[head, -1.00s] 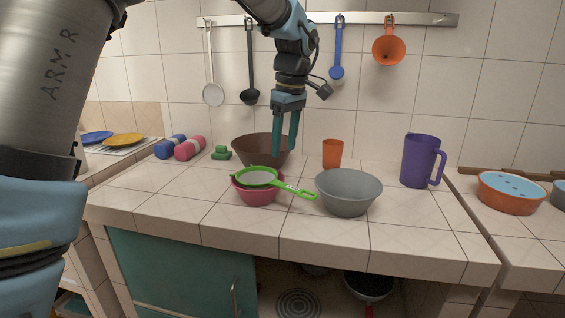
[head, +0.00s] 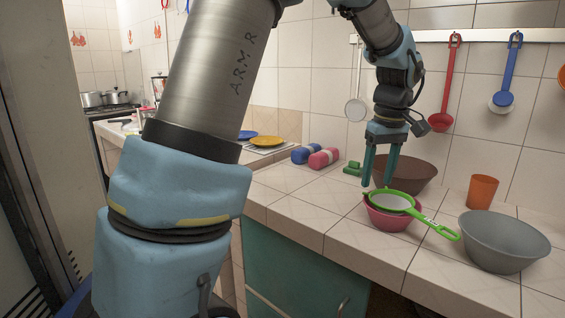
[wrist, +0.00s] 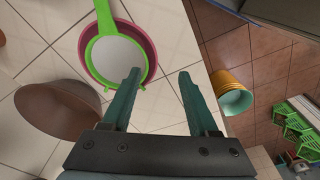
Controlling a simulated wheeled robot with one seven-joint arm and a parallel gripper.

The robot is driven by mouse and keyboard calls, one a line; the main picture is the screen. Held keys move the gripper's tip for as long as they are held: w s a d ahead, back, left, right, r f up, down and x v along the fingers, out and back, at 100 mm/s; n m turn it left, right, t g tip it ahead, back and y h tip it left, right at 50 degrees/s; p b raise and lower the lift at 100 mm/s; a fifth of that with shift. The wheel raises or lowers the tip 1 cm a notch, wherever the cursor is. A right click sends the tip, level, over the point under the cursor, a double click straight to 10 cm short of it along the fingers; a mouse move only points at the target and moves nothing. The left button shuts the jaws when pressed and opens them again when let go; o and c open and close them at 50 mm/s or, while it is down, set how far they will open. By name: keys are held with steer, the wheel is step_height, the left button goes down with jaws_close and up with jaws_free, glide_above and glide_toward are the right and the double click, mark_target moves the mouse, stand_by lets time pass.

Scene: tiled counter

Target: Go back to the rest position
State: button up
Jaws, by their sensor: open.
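My gripper (head: 377,185) is open and points down above the tiled counter (head: 350,228). In the wrist view its two fingers (wrist: 160,74) stand apart with nothing between them. In the head view the fingertips overlap the far rim of a green-handled strainer (head: 392,200). In the wrist view the strainer (wrist: 117,58) lies to the left of the fingers, over a pink bowl (wrist: 147,38). I cannot tell the exact height of the fingertips above the counter.
A brown bowl (head: 413,174) stands behind the gripper, with an orange cup (head: 482,191) and a grey bowl (head: 505,241) to the right. Red and blue utensils (head: 503,90) hang on the wall rail. Blue and pink rolls (head: 324,158) lie at the left.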

steer(key=s+a+f+m, duration=0.1)
steer(key=s+a+f, duration=0.1)
steer(key=a, duration=0.8)
steer(key=s+a+f+m, duration=0.1)
steer(key=s+a+f, duration=0.2)
steer(key=a, duration=0.7)
steer(key=s+a+f+m, duration=0.2)
steer(key=a+f, duration=0.3)
steer(key=a, duration=0.5)
steer(key=shift+s+a+h, duration=0.15)
steer(key=shift+h, duration=0.15)
